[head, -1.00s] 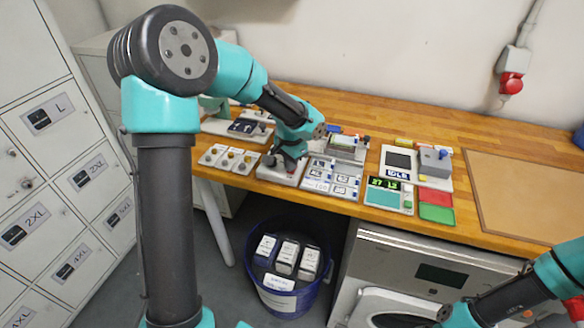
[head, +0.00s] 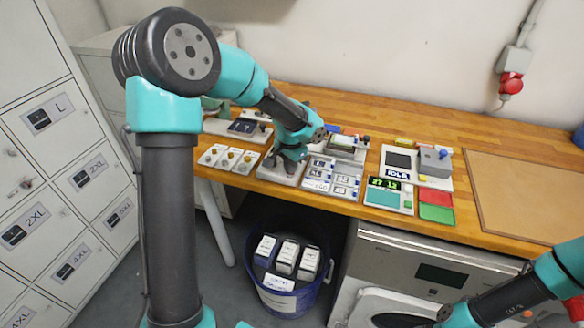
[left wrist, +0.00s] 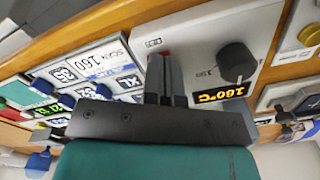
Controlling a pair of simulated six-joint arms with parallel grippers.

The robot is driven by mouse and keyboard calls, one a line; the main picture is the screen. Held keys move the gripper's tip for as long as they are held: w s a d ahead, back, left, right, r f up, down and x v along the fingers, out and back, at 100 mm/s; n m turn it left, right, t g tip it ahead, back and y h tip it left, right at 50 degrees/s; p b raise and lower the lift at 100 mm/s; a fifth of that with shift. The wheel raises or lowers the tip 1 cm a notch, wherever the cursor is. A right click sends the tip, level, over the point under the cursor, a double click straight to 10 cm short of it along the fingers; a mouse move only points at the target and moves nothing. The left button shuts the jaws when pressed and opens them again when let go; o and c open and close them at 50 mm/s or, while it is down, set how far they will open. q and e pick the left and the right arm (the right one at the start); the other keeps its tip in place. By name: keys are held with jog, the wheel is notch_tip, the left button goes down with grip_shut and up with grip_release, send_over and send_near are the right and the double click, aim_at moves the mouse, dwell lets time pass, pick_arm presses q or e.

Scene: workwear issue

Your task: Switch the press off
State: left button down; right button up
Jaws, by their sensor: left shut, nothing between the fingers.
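A white control panel (left wrist: 275,40) with a black knob (left wrist: 236,62) and an orange display (left wrist: 221,94) reading 180°C fills the upper right of the left wrist view. In the head view this panel (head: 270,174) lies near the bench's front edge, partly hidden by my left gripper (head: 287,167). In the left wrist view my left gripper (left wrist: 164,72) is shut and empty, with its fingers over the panel's edge away from the knob. A small red part shows at the fingertips, mostly hidden; I cannot tell whether they touch it. My right gripper is not in view.
Labelled cards (head: 331,178) lie right of the panel and knobbed plates (head: 229,158) left. A blue bin (head: 290,297) is below. The bench at the far right holds a brown mat (head: 530,190).

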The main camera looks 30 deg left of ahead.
pick_arm(q)
jog(key=shift+r, duration=3.5)
jog(key=shift+f, duration=0.1)
